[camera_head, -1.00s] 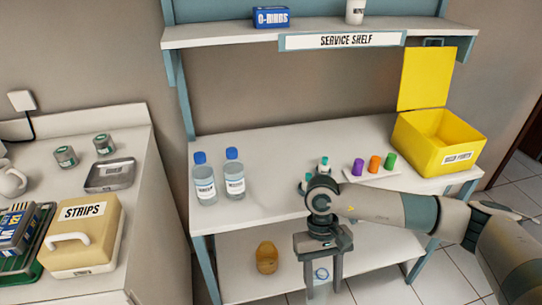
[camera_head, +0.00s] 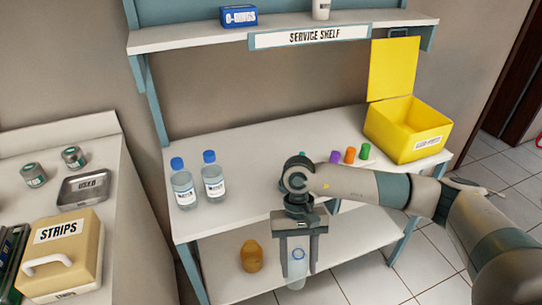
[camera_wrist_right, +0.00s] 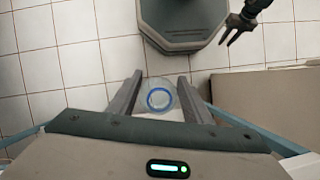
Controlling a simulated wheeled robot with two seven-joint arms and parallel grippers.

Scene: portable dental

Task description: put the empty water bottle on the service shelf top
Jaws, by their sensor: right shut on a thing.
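My right gripper (camera_head: 297,258) is in front of the worktop's front edge, fingers pointing down, shut on a clear, capless empty water bottle (camera_head: 297,273). The bottle hangs upright between the fingers; its open mouth with a blue ring shows in the right wrist view (camera_wrist_right: 159,98). The blue service shelf unit has a white upper shelf (camera_head: 180,40) above a "SERVICE SHELF" sign (camera_head: 310,37), and a white worktop (camera_head: 262,165) below. My left gripper (camera_wrist_right: 229,36) shows small at the upper right of the right wrist view, its fingers apart; it is not in the head view.
Two blue-capped bottles (camera_head: 184,187) (camera_head: 213,180) stand at the worktop's left. Coloured pieces (camera_head: 350,155) and an open yellow box (camera_head: 405,135) are at its right. A blue box (camera_head: 238,17) and a white container (camera_head: 321,9) stand on the upper shelf. The worktop's middle is largely clear.

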